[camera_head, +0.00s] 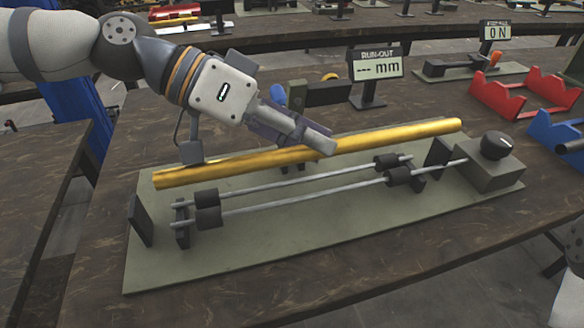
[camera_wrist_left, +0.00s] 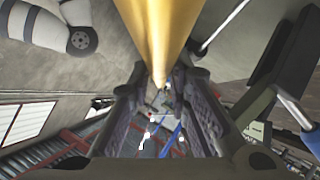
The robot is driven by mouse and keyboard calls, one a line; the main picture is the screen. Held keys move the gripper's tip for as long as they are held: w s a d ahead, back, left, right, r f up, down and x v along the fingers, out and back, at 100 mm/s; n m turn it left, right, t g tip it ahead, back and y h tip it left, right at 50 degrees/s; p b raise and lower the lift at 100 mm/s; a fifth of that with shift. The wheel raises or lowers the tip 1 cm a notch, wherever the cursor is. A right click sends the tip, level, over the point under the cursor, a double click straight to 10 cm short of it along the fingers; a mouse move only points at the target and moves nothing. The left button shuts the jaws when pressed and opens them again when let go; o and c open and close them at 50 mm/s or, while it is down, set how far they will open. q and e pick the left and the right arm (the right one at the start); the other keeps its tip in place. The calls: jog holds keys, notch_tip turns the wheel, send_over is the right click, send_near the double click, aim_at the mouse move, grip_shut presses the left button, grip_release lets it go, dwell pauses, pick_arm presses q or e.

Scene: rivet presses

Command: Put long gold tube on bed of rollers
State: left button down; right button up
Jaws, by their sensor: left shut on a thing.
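The long gold tube (camera_head: 400,134) runs left to right in the head view, its right end a little higher in the picture. My left gripper (camera_head: 318,140) is shut on the tube near its middle, reaching in from behind. In the left wrist view the gold tube (camera_wrist_left: 158,35) lies between the two fingers (camera_wrist_left: 165,112). The bed of rollers (camera_head: 300,190) has two thin rods with black rollers on a grey-green base plate (camera_head: 290,235). The tube appears above and behind the rods; whether it touches anything is unclear. My right gripper is not in view.
A dark end stop (camera_head: 141,220) stands at the left of the base, and a knob box (camera_head: 492,160) at the right. A run-out display (camera_head: 376,66) stands behind. Red (camera_head: 525,95) and blue (camera_head: 555,132) notched racks sit at the right. The table's front is clear.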

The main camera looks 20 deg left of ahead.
pick_arm(q)
jog(key=shift+w+a+f+b, duration=0.15)
jog(key=shift+a+f, duration=0.25)
jog(key=shift+f, duration=0.6)
jog(key=shift+s+a+f+b, duration=0.15)
jog(key=shift+a+f, duration=0.25)
jog(key=shift+f, duration=0.6)
jog(key=shift+w+a+f+b, duration=0.2)
jog(key=shift+a+f, duration=0.2)
jog(key=shift+f, duration=0.6)
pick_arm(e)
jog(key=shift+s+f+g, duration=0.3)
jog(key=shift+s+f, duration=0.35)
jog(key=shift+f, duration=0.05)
pick_arm(q)
jog(key=shift+f, duration=0.15)
jog(key=c, duration=1.5)
grip_release()
